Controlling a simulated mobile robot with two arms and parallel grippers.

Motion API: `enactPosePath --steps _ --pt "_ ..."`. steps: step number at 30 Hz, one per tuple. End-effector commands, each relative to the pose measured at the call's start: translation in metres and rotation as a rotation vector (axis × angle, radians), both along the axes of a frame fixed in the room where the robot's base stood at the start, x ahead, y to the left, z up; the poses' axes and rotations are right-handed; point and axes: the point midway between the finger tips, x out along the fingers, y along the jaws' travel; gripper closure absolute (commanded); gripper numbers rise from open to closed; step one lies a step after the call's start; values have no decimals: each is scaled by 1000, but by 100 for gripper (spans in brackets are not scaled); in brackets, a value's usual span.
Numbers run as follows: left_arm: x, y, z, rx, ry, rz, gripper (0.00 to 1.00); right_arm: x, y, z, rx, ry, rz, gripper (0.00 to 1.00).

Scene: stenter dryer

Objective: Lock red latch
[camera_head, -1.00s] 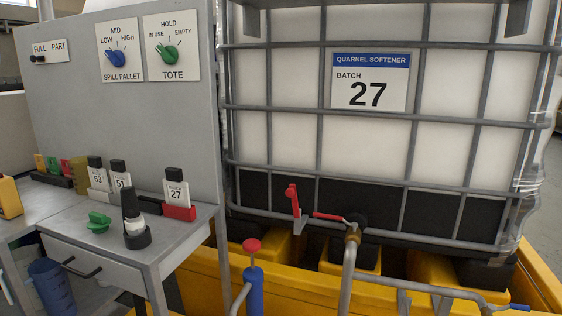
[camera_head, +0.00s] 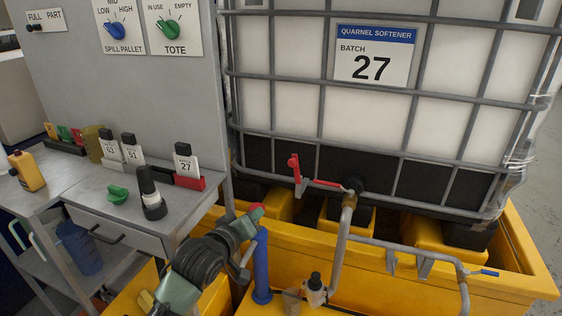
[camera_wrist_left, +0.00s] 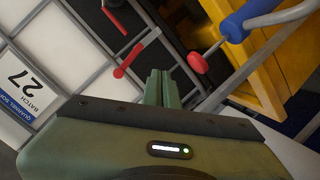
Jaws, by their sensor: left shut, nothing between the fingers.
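The red latch (camera_head: 294,167) stands upright on the cage bar at the lower front of the tote, left of the outlet valve. In the left wrist view a red latch (camera_wrist_left: 130,58) shows ahead and left of the fingertips, apart from them. My left gripper (camera_head: 240,228) rises from the bottom of the head view, below and left of the latch, beside a red knob. In the left wrist view its green fingers (camera_wrist_left: 160,88) are shut and empty. My right gripper is not in view.
A red valve lever (camera_head: 327,183) lies right of the latch. A blue post (camera_head: 261,268) with a red knob (camera_head: 256,210) stands close to my left gripper. A bent pipe (camera_head: 340,240) and the yellow spill pallet (camera_head: 510,275) lie below the tote. A bench (camera_head: 90,190) is at left.

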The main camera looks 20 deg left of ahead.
Motion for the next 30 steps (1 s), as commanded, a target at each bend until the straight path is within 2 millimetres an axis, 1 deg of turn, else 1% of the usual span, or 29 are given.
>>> enactPosePath --steps 1,3,6,10,12,15,25,28,30 --pt "13 5 19 -39 -46 10 100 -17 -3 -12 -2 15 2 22" --pt "27 10 40 -95 -100 20 100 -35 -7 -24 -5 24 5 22" --pt "41 16 65 -161 -160 27 100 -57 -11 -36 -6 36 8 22" --pt "51 21 86 -218 -209 30 100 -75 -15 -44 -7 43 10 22" --pt "53 22 92 -234 -222 30 100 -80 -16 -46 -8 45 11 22" --pt "54 23 95 -242 -229 30 100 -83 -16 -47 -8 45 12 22" --pt "56 23 95 -242 -229 30 100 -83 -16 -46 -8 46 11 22" --pt "64 22 95 -242 -229 29 100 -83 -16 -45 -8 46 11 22" --pt "74 21 95 -242 -229 29 100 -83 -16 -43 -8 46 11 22"
